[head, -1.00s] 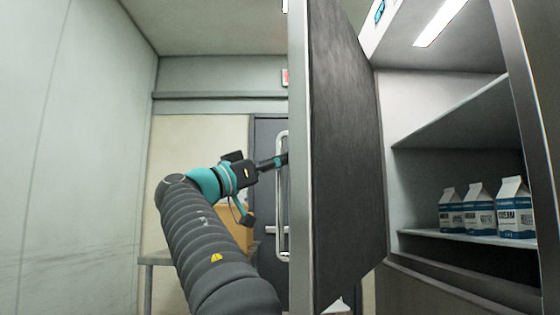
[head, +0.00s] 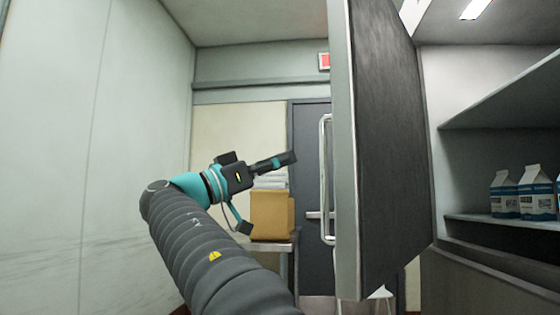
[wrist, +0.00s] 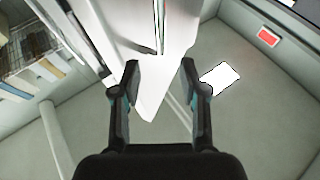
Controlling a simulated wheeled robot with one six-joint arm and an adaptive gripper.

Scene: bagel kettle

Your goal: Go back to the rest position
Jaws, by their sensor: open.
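My gripper (head: 284,160) is left of the open cabinet door (head: 385,130), apart from its vertical handle (head: 326,180). In the wrist view my gripper (wrist: 160,82) has its two fingers spread with nothing between them. A pale door-like panel (wrist: 152,75) with a dark slot shows beyond the fingers in that view. The door stands wide open, its edge towards me.
Several blue and white milk cartons (head: 535,192) stand on a shelf (head: 500,222) in the cabinet at right. Behind my arm, a cardboard box (head: 270,214) sits on a table (head: 262,246). A grey wall (head: 110,130) borders the left, with free room between it and my arm.

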